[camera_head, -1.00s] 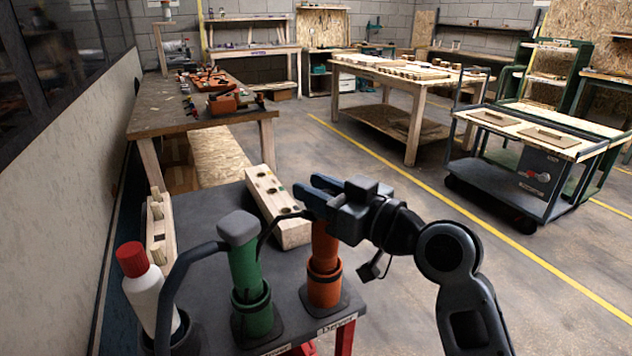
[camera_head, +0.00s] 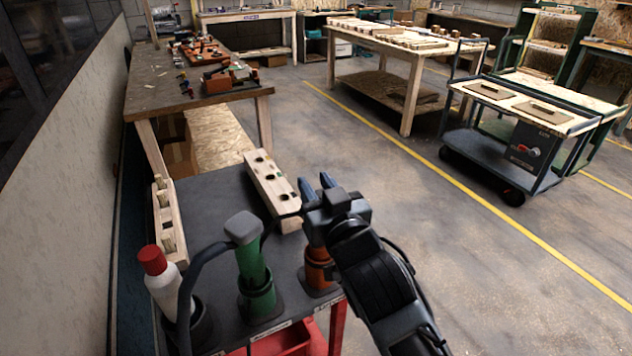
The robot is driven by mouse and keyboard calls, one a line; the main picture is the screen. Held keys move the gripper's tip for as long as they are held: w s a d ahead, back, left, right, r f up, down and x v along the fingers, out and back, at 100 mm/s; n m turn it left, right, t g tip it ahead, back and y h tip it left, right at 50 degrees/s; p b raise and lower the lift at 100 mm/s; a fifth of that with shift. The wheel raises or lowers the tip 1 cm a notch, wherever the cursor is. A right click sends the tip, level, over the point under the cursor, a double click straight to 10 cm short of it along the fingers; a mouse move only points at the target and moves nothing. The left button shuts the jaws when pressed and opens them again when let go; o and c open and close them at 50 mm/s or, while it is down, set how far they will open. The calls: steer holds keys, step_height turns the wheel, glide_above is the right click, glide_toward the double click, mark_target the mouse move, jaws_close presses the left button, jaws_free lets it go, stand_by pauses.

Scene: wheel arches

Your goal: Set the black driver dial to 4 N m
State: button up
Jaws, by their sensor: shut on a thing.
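My gripper (camera_head: 316,184) is above the near right part of a grey cart top (camera_head: 215,196), with its two blue-grey fingers pointing away from me. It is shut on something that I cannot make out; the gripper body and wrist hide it. An orange tool or holder (camera_head: 319,272) stands on the cart below the gripper, its upper part mostly covered. A green tool with a grey head (camera_head: 250,262) stands upright in a green holder to its left. I cannot pick out a black driver, and no dial or scale is readable.
A wooden block with dark holes (camera_head: 268,186) lies just left of the gripper. A red-capped white bottle (camera_head: 163,277) and a wooden rack (camera_head: 166,218) stand at the left. A workbench (camera_head: 190,97) is behind. Open floor (camera_head: 420,215) lies to the right.

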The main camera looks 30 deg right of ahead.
steer(key=shift+d+m+h+b, duration=0.15)
steer(key=shift+m+h+b, duration=0.65)
steer(key=shift+h+b, duration=0.4)
steer(key=o, duration=1)
steer(key=shift+s, duration=0.1)
steer(key=shift+b+v, duration=0.7)
steer(key=shift+v, duration=3.15)
steer(key=shift+r, duration=0.1)
